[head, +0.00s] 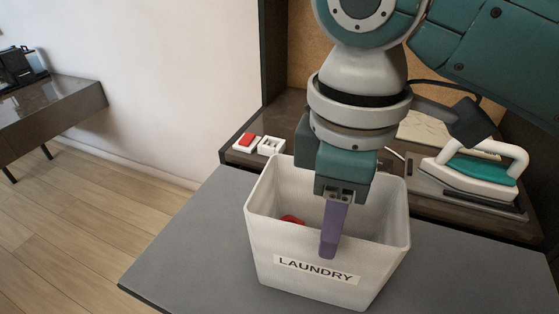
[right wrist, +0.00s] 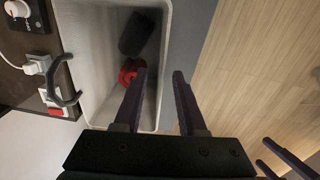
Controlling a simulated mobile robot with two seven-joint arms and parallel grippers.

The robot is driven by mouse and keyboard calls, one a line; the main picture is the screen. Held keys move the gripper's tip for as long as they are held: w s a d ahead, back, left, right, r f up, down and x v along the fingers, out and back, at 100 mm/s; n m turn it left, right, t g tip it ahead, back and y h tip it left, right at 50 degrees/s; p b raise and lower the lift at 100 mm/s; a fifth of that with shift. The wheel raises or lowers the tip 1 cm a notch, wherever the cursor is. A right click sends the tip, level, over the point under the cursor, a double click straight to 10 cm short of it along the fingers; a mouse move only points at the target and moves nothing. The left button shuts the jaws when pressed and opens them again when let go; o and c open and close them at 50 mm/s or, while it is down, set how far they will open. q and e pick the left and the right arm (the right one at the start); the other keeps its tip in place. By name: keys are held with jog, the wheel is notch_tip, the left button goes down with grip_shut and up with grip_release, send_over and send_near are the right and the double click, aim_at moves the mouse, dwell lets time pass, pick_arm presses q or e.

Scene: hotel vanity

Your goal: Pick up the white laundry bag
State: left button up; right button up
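The white laundry bag (head: 375,262) is an open, box-like bin labelled LAUNDRY, standing upright on a grey surface. It also shows in the right wrist view (right wrist: 88,75). My right gripper (head: 328,255) points down at its front wall. In the right wrist view the right gripper (right wrist: 159,72) is open, with one finger on the inner side of the rim and the other on the outer side. No firm contact shows. A red item (right wrist: 130,72) and a dark item (right wrist: 137,34) lie inside the bag. My left gripper (right wrist: 262,151) shows at the lower right, fingers apart and empty.
The grey table (head: 190,240) has free room left of the bag. Behind stand a white-and-teal iron (head: 470,172) on a brown counter (head: 295,112) and a red-and-white switch (head: 246,142). Wooden floor lies left.

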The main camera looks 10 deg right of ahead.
aim_at(318, 272)
notch_tip(318, 272, down, 2)
jog(key=shift+s+f, duration=0.1)
jog(key=shift+f, duration=0.05)
jog(key=f, duration=0.5)
jog(key=shift+a+f+b, duration=0.25)
jog(key=shift+b, duration=0.1)
jog(key=shift+w, duration=0.2)
grip_shut()
dwell(0.8)
